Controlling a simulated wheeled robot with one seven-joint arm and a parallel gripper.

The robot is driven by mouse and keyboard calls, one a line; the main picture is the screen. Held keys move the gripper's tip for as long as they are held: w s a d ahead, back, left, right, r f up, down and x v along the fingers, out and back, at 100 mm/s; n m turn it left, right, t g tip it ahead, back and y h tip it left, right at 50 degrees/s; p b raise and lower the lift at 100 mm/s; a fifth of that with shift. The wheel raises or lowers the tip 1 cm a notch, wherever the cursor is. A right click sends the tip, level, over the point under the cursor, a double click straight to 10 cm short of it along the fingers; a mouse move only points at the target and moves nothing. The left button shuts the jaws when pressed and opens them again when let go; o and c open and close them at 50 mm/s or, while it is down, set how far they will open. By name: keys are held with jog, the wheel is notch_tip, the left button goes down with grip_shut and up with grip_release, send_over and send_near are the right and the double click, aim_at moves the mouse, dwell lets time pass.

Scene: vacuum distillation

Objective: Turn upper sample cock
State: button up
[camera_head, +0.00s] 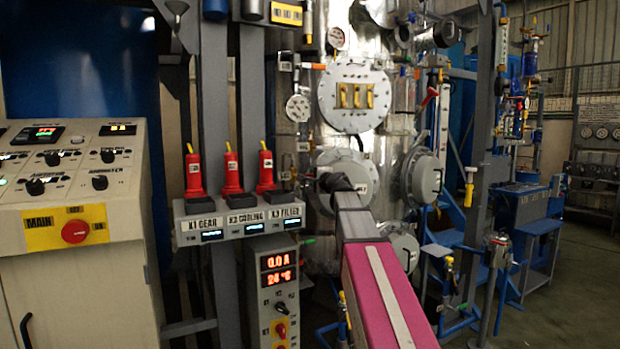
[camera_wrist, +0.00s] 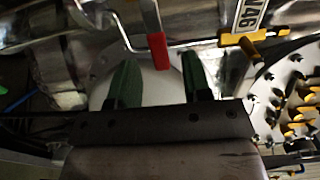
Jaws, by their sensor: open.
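In the wrist view, my gripper (camera_wrist: 150,72) is open, with two green fingers pointing at the shiny vessel. A red-handled lever (camera_wrist: 157,52) on a thin metal pipe shows in the gap between the fingers, nearer the right one; I cannot tell whether it touches them. A yellow-handled valve (camera_wrist: 252,38) sits to the right of the fingers, beside a white label plate. I cannot tell which of these handles is the upper sample cock. In the head view, my arm reaches up to the vessel (camera_head: 320,85), its dark end in front of a round flange; the fingertips are not clear.
A bolted flange with yellow parts (camera_wrist: 295,105) is close on the right in the wrist view. In the head view, gauges (camera_head: 298,108) and side flanges (camera_head: 422,175) crowd the vessel. A control panel (camera_head: 70,170) stands left, and several red plugs (camera_head: 231,172) sit above a labelled strip.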

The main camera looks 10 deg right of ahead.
aim_at(311, 176)
jog(key=x, duration=0.3)
jog(key=shift+w+a, duration=0.1)
jog(key=shift+w, duration=0.25)
grip_shut()
